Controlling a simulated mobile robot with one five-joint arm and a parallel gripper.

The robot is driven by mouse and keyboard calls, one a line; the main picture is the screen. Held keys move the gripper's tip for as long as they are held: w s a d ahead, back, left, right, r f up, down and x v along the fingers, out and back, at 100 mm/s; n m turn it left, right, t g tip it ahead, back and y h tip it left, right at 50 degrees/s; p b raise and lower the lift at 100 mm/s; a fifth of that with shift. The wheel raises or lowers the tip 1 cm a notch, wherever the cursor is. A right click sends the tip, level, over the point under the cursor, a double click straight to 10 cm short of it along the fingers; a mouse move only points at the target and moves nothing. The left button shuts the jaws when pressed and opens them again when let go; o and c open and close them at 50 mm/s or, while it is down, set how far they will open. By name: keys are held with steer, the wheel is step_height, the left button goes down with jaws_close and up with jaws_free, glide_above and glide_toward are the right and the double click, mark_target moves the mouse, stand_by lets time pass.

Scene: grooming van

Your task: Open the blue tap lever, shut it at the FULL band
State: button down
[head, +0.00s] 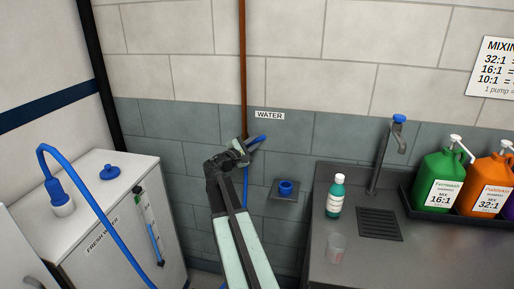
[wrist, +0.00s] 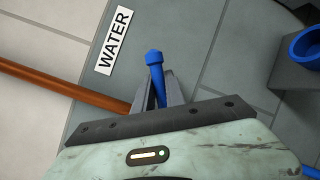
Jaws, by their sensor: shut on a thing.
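The blue tap lever (head: 258,139) is on the wall below the WATER sign (head: 269,115). My gripper (head: 243,150) is shut on it; the lever's tip sticks out past the jaws at upper right. In the wrist view the lever (wrist: 155,68) stands between the two dark fingers (wrist: 157,95). The tap body is mostly hidden behind my gripper. The white fresh water tank (head: 85,215) stands at left. Its upright sight gauge (head: 148,222) has a green mark near the top and blue in its lower part. A FULL label is too small to read.
A blue hose (head: 98,215) arches from the tank's filler, beside a loose blue cap (head: 110,172). A copper pipe (head: 243,70) runs up the wall. A small bracket with a blue cup (head: 286,187) is right of my gripper. Bottles and a faucet (head: 383,155) occupy the right counter.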

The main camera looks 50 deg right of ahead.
steer(key=shift+w+a+r+n+t+h+b, duration=0.25)
steer(key=shift+r+n+h+b, duration=0.1)
steer(key=shift+n, duration=0.5)
steer(key=shift+w+a+r+n+t+h+b, duration=0.1)
steer(key=shift+w+r+n+t+h+b, duration=0.2)
steer(key=shift+n, duration=0.55)
steer(key=shift+r, duration=0.1)
steer(key=c, duration=1.4)
jaws_free()
steer(key=shift+a, duration=0.1)
steer(key=b+v, duration=0.1)
steer(key=v, duration=0.6)
steer(key=shift+a, duration=0.3)
